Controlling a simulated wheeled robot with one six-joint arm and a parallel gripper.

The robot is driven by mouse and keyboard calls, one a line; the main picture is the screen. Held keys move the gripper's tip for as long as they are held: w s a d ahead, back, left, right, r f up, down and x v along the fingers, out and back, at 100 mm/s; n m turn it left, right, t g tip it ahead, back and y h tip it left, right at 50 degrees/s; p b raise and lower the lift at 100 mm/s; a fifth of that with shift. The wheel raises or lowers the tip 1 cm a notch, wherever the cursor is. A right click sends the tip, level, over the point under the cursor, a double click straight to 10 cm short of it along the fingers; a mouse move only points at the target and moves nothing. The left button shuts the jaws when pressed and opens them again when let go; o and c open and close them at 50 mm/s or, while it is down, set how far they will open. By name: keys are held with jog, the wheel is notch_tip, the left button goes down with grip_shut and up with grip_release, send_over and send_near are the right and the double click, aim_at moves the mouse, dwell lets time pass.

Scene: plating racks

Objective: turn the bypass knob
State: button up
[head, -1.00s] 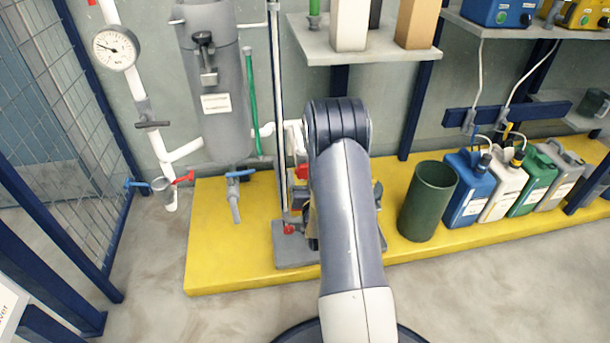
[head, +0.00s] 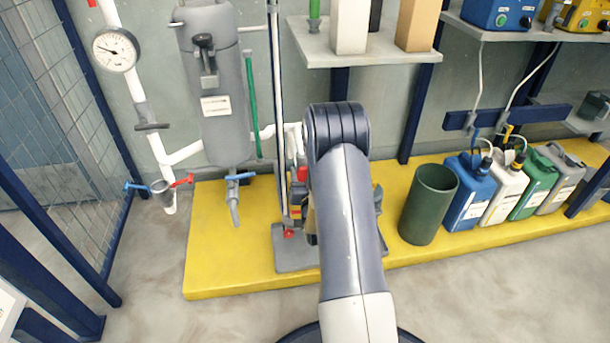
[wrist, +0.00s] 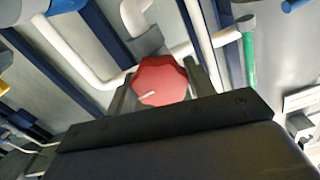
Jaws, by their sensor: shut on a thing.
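The red knob (wrist: 160,82) is in the upper middle of the wrist view, many-sided, with a short pale mark near the lower left of its face. I take it to be the bypass knob; no label on it can be read. My gripper (wrist: 158,86) has one dark finger on each side of the knob and is shut on it. White piping and a grey fitting (wrist: 148,42) lie just behind the knob. In the head view my own arm hides the gripper and the knob.
A grey tank (head: 215,90) and a gauge (head: 116,50) are left of my arm. A shelf (head: 365,57) overhangs the place. A green bin (head: 428,205) and several canisters (head: 467,190) stand right on the yellow platform (head: 225,265). The floor in front is clear.

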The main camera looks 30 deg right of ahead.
jog(key=shift+c, duration=0.6)
jog(key=shift+m, duration=1.6)
jog(key=o, duration=1)
jog(key=p+v, duration=0.2)
jog(key=v, duration=0.8)
jog(key=shift+s+a, duration=0.1)
jog(key=shift+s, duration=0.3)
